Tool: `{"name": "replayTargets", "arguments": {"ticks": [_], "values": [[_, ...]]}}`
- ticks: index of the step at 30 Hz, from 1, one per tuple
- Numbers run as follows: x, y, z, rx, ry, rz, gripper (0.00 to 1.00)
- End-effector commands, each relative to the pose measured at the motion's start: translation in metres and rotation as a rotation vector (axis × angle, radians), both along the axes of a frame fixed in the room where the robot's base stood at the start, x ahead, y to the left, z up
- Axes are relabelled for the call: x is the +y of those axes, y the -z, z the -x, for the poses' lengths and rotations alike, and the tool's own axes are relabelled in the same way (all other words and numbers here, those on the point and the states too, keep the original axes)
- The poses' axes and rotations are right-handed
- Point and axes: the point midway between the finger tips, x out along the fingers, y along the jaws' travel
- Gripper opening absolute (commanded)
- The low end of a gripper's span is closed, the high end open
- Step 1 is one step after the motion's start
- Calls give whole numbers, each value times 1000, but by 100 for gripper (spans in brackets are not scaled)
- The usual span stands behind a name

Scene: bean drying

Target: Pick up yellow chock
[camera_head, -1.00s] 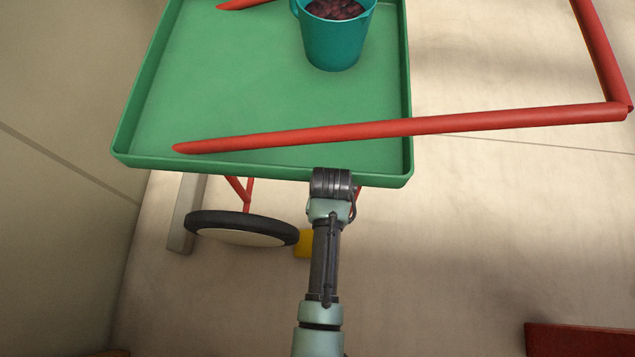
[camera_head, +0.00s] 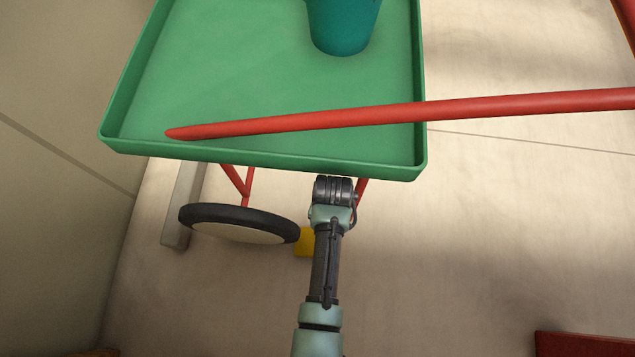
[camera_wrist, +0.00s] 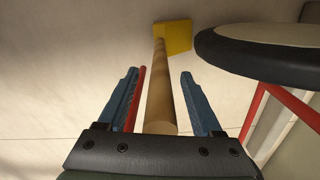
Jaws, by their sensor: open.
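The yellow chock (camera_head: 304,243) is on the floor at the right end of the cart's wheel, partly behind my arm in the head view. In the wrist view the yellow chock (camera_wrist: 174,36) is a block beyond my fingertips, with a long wooden handle (camera_wrist: 160,95) pointing back towards me. My gripper (camera_wrist: 158,74) is open, with blue fingers either side of the handle in the picture. I cannot tell whether the fingers touch it. My fingers do not show clearly in the head view.
A green cart tray (camera_head: 270,160) with a red bar (camera_head: 400,113) and a teal bucket (camera_head: 343,30) stands above my wrist. Its black-rimmed wheel (camera_head: 240,222) is close beside the chock, and red struts (camera_head: 237,182) hang below.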

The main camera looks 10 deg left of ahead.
Motion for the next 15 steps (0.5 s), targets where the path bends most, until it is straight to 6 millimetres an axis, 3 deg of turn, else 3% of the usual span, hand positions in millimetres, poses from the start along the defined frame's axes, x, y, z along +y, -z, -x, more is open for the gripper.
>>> {"name": "replayTargets", "arguments": {"ticks": [2, 12, 15], "values": [[0, -1, 0, 0, 0, 0, 61], [0, -1, 0, 0, 0, 0, 0], [0, -1, 0, 0, 0, 0, 0]]}}
